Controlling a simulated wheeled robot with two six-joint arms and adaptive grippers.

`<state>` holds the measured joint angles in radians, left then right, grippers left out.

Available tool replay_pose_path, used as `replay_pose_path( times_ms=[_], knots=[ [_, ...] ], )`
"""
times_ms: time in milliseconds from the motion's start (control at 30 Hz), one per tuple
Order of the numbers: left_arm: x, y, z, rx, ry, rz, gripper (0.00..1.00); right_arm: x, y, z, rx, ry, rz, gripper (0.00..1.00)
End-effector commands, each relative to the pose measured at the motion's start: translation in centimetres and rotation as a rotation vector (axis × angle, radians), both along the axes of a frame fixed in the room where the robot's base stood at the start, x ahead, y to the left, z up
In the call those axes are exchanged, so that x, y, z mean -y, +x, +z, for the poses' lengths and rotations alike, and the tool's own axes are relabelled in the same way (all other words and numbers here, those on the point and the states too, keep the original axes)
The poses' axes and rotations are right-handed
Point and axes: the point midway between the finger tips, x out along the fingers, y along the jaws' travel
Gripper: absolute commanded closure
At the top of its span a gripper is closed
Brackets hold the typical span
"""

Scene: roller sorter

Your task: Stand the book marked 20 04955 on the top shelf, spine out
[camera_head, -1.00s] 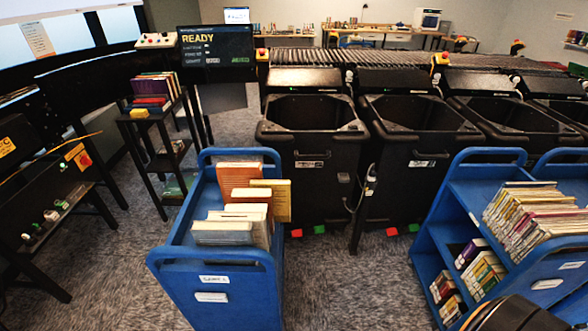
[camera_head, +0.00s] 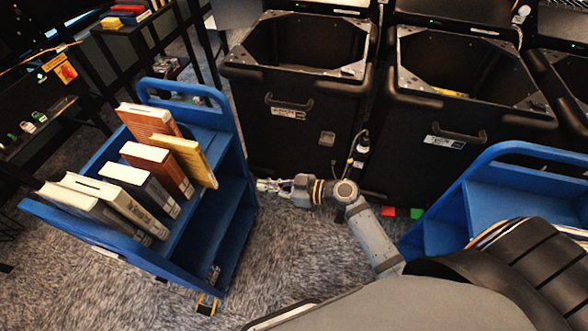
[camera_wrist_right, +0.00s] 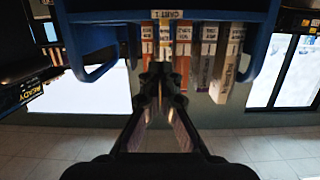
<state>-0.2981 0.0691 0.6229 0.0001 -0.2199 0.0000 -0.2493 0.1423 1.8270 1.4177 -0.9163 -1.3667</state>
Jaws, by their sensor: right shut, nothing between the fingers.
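Several books stand on the top shelf of the blue cart (camera_head: 232,125), including an orange book (camera_head: 150,120), a yellow book (camera_head: 190,158), a brown book (camera_head: 158,165) and pale ones (camera_head: 118,202). Their labels are too small to read, so I cannot tell which is 20 04955. My right gripper (camera_head: 262,185) is shut and empty just right of this cart, below its top shelf. In the right wrist view the scene is upside down; the shut fingers (camera_wrist_right: 161,78) point toward the labelled spines (camera_wrist_right: 183,50). I cannot tell whether they touch. My left gripper is not in view.
Black bins (camera_head: 290,100) stand behind the cart, and another blue cart (camera_head: 500,190) is at the right. A dark stand (camera_head: 120,45) with books is at the far left. Carpet (camera_head: 300,255) is free between the carts.

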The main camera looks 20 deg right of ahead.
Motion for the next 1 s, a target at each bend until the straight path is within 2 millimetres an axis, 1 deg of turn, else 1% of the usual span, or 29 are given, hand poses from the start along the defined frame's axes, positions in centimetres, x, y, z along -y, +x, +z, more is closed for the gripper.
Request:
replay_pose_path(
  times_ms=[33, 100, 233, 333, 467, 700, 800, 1000],
  knots=[
    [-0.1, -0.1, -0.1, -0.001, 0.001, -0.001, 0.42, -0.2, -0.1, 0.7, 0.022, 0.008, 0.011, 1.00],
    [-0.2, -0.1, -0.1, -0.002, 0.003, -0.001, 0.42, -0.4, -0.1, 1.2, 0.036, 0.011, 0.019, 1.00],
    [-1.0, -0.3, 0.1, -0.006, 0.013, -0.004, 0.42, -0.5, 0.1, 1.3, 0.037, 0.012, 0.017, 1.00],
    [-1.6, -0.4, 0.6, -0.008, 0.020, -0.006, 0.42, -1.2, 0.6, 1.4, 0.034, 0.014, 0.015, 1.00],
    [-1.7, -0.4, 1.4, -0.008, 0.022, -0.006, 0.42, -2.9, 1.8, 1.7, 0.034, 0.018, 0.016, 1.00],
    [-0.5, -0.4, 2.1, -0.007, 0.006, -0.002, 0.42, -6.2, 4.3, 1.5, 0.033, 0.014, 0.015, 1.00],
    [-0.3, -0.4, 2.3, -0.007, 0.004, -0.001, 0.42, -7.5, 5.1, 1.4, 0.032, 0.014, 0.016, 1.00],
    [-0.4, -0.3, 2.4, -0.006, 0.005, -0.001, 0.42, -8.9, 6.2, 1.3, 0.033, 0.011, 0.016, 1.00]
  ],
)
